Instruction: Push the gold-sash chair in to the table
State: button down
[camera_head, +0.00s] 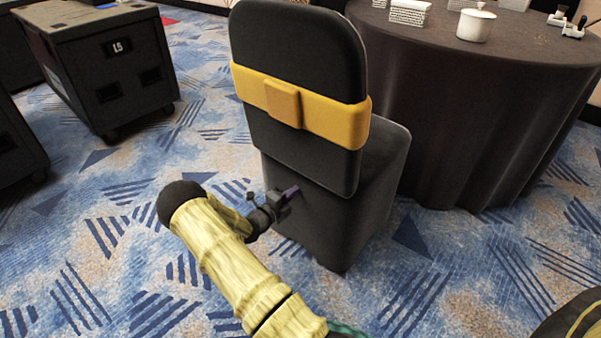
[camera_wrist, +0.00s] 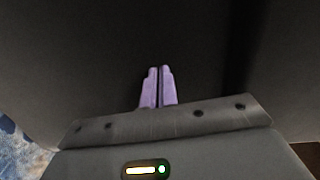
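The gold-sash chair (camera_head: 300,62) stands upright in the middle of the head view, in a dark cover with a gold band (camera_head: 340,122) around its back. Its back faces me. The round table (camera_head: 470,130) with a dark cloth stands just beyond it to the right; the chair's seat side is close to the cloth, and I cannot tell whether they touch. My gripper (camera_head: 291,191) is at the lower back of the chair, below the backrest. In the wrist view its two purple fingers (camera_wrist: 158,88) are together with nothing between them, against or very near the dark cover.
A black wheeled case (camera_head: 105,70) marked L5 stands at the upper left, with more dark cases at the left edge. The table bears a white lidded pot (camera_head: 476,24) and white boxes (camera_head: 409,13). Patterned blue carpet (camera_head: 110,250) is clear at lower left.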

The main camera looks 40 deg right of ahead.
jog(key=shift+w+d+b, duration=0.65)
jog(key=shift+d+b, duration=0.35)
jog(key=shift+d, duration=2.45)
jog(key=s+a+p, duration=0.1)
jog(key=s+a, duration=0.1)
jog(key=a, duration=0.8)
